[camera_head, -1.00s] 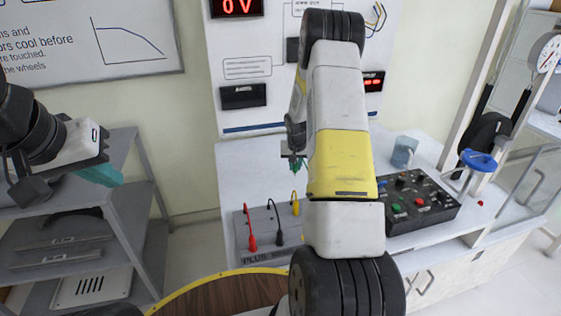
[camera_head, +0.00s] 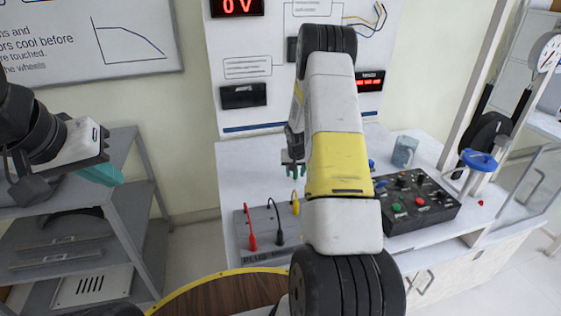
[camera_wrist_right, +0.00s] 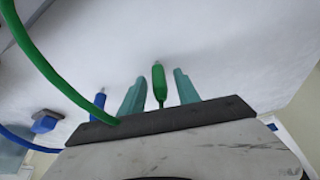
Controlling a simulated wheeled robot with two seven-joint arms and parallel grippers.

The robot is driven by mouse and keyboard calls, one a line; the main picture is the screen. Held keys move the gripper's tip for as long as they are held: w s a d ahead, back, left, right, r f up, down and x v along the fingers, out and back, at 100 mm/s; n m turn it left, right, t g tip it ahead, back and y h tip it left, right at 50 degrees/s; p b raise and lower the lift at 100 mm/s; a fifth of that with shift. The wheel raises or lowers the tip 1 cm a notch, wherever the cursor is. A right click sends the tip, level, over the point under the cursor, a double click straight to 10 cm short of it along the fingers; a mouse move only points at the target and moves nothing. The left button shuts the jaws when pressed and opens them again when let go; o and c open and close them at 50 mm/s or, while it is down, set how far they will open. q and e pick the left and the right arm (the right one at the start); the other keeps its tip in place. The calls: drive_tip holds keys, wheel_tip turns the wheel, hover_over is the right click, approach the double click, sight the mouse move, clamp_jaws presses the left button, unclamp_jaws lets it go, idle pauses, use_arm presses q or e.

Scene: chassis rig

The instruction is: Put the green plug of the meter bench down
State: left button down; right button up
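The green plug (camera_wrist_right: 158,82) with its green cable is between the two teal fingers of my right gripper (camera_wrist_right: 160,90). A narrow gap shows on each side of it, so the gripper is open around it and not pressing on it. Its metal tip points away from the gripper, over the white bench top (camera_head: 245,175). I cannot tell whether it touches the surface. In the head view my right gripper (camera_head: 293,170) is behind the plug block (camera_head: 262,240), partly hidden by my arm. My left gripper (camera_head: 98,174) is at the grey shelf; its finger gap is unclear.
Red (camera_head: 251,232), black (camera_head: 278,227) and yellow (camera_head: 295,203) plugs stand in the block. A blue plug (camera_wrist_right: 98,105) is left of the fingers in the wrist view. A black control box (camera_head: 415,200) and a glass (camera_head: 404,151) stand on the right. Bare bench lies left of my gripper.

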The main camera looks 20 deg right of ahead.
drive_tip(key=s+a+r, duration=0.4)
drive_tip(key=s+r, duration=0.1)
drive_tip(key=r, duration=0.5)
drive_tip(key=s+a+r+n+t+y, duration=0.1)
drive_tip(key=s+a+r, duration=0.2)
drive_tip(key=s+r, duration=0.5)
drive_tip(key=s+a+r, duration=0.3)
drive_tip(key=a+r, duration=0.1)
drive_tip(key=r, duration=0.8)
drive_tip(key=s+a+r+n+y, duration=0.1)
drive_tip(key=s+a+r, duration=0.2)
drive_tip(key=s, duration=0.7)
drive_tip(key=s+a+r+n+t+y, duration=0.1)
drive_tip(key=s+a+r+n, duration=0.1)
drive_tip(key=s+a, duration=0.3)
drive_tip(key=s+r, duration=0.1)
drive_tip(key=s, duration=0.3)
drive_tip(key=shift+s+y, duration=0.3)
drive_tip(key=shift+s, duration=0.05)
